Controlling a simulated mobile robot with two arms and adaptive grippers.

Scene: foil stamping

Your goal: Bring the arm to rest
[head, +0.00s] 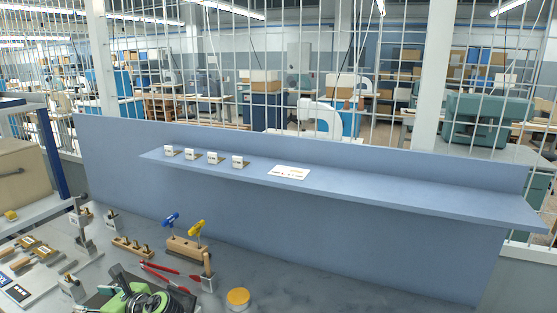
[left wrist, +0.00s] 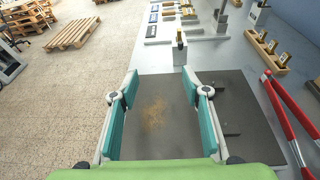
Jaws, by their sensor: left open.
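My left gripper (head: 135,296) is low at the left in the head view, green and black, over the grey workbench (head: 265,270). In the left wrist view the left gripper (left wrist: 159,74) has its two teal fingers spread wide apart with nothing between them. Beneath it is a dark mat (left wrist: 232,95) with a patch of brown specks (left wrist: 154,113). The fingers appear to be above the mat; the exact height cannot be told. My right gripper is in neither view.
Red-handled tongs (head: 165,278) lie close beside the left gripper. Nearby are a wooden block (head: 187,248) with blue- and yellow-handled tools and a yellow-lidded jar (head: 238,298). Behind rises a blue panel with a shelf (head: 400,193), carrying several small holders and a white card (head: 289,172).

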